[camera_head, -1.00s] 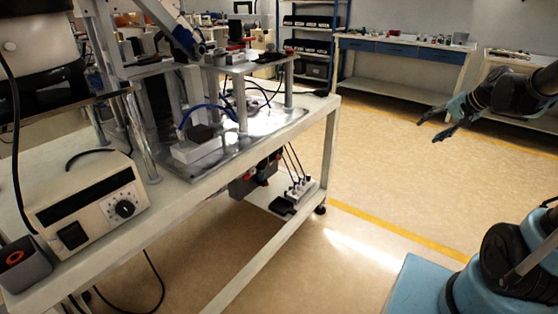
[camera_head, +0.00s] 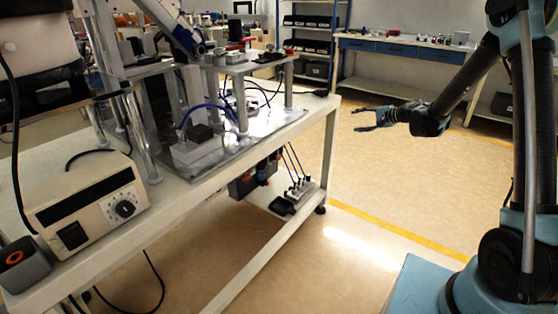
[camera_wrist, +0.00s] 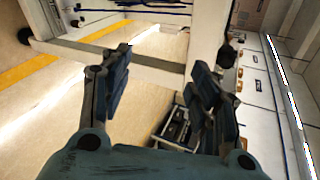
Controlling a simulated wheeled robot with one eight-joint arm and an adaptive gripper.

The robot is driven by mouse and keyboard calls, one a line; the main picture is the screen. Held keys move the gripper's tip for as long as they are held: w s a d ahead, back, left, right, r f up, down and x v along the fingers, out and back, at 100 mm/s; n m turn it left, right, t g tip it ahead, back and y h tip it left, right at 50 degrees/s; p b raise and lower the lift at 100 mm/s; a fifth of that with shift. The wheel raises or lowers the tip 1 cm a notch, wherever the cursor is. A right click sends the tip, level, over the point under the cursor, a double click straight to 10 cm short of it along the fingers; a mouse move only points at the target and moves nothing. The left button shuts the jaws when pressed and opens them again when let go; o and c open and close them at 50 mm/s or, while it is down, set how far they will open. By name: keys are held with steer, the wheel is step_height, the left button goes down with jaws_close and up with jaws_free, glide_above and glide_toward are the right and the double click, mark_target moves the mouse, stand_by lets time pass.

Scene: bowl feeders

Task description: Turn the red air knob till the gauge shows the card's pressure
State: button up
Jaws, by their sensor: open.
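My gripper (camera_head: 357,119) is open and empty, over the floor to the right of the bench in the head view. Its two spread fingers also show in the wrist view (camera_wrist: 160,62), apart, with nothing between them but floor and bench frame. A dark unit (camera_head: 254,175) hangs under the bench top, with small reddish parts. It is too small to tell whether the red air knob is among them. I cannot make out the gauge or the card in any view.
The bench (camera_head: 270,259) carries a control box (camera_head: 92,208) with a black dial and metal plates on posts. A lower shelf holds a small valve block (camera_head: 303,188). A blue-drawer table (camera_head: 403,49) stands behind. The floor between is clear.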

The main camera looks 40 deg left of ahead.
steer(key=s+a+f+m+y, duration=0.2)
steer(key=a+f+m+y, duration=0.1)
steer(key=a+f, duration=1.1)
steer(key=s+a+f+m, duration=0.1)
steer(key=s+a+f, duration=0.1)
steer(key=f, duration=0.2)
steer(key=s+a+f+g+y, duration=0.1)
steer(key=s+a+f, duration=0.1)
steer(key=f, duration=0.3)
steer(key=s+a+f+m+y, duration=0.1)
steer(key=s+a+f, duration=0.1)
steer(key=f, duration=0.3)
steer(key=shift+s+a+f+m, duration=0.2)
steer(key=shift+s+m, duration=0.1)
steer(key=shift+s, duration=0.45)
